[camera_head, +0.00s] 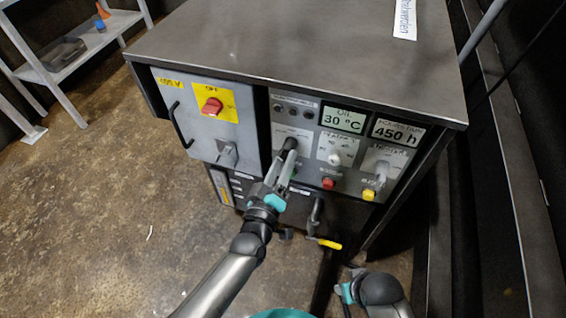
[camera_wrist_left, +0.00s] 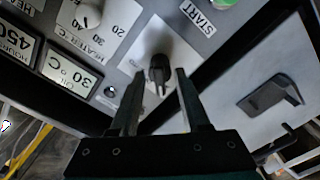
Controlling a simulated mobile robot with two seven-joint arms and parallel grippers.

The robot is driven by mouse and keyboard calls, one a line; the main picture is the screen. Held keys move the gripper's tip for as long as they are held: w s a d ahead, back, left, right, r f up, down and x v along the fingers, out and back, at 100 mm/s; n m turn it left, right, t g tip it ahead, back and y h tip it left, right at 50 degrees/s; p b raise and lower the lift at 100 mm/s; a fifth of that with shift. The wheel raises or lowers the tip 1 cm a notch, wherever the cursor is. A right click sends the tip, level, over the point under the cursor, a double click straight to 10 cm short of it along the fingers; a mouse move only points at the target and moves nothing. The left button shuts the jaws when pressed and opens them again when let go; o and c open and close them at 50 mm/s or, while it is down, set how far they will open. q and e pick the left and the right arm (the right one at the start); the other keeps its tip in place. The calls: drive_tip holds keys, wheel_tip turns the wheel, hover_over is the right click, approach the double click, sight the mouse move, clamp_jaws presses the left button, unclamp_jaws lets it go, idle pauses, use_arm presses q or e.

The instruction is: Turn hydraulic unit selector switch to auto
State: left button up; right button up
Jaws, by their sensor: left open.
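The black selector switch (camera_head: 290,144) is on a white plate on the grey control panel of the hydraulic unit. In the left wrist view the black knob (camera_wrist_left: 158,70) shows close up, with its narrow grip pointing toward my gripper. My left gripper (camera_head: 284,162) is open in front of it. In the wrist view the fingertips (camera_wrist_left: 160,76) are on either side of the knob, with a visible gap; contact cannot be told. The knob's label is too small or hidden to read. My right gripper (camera_head: 348,288) is low at the bottom; its fingers are unclear.
Right of the switch are a white heater dial (camera_head: 335,158), a red button (camera_head: 328,183), a yellow button (camera_head: 368,194) and another selector (camera_head: 382,168). Left is a panel with a red rotary switch (camera_head: 212,106) and a black handle (camera_head: 180,125). A yellow-handled lever (camera_head: 325,243) sticks out below.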

use_arm(q)
drive_tip(key=shift+c, duration=0.3)
clamp_jaws()
